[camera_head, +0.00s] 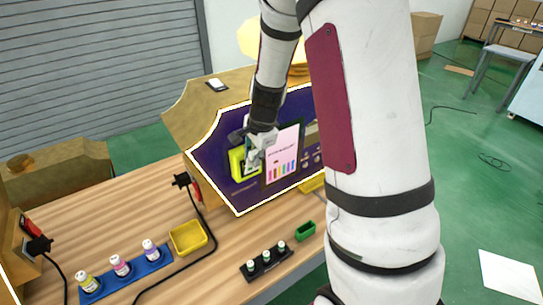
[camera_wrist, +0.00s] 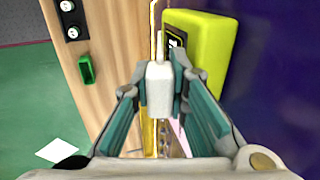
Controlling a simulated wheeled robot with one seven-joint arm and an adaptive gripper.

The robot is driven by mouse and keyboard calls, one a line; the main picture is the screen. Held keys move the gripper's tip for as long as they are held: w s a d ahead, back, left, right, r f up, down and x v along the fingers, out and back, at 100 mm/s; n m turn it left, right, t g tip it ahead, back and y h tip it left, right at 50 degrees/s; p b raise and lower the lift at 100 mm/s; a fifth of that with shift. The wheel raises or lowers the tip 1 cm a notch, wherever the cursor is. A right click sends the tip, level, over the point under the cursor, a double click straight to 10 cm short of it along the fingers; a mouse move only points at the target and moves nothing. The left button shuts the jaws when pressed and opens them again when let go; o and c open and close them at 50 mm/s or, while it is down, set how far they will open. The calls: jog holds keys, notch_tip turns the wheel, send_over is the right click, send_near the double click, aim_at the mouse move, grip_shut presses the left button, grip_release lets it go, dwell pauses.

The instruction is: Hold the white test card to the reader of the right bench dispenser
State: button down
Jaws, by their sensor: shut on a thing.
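In the head view the reader (camera_head: 237,165) shows left of my gripper, partly hidden. I cannot tell whether card and reader touch. The card is not clear in the head view.
A pink poster (camera_head: 282,150) is right of the reader. On the wooden bench (camera_head: 130,205) are a yellow tray (camera_head: 188,238), a blue rack (camera_head: 125,278) of bottles, a black rack (camera_head: 266,264), a green box (camera_head: 305,231) and black cables. My arm hides the panel's right part.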

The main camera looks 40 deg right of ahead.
jog(key=shift+s, duration=0.15)
jog(key=s+p, duration=0.3)
jog(key=s, duration=0.6)
jog(key=shift+s, duration=0.4)
dwell(0.6)
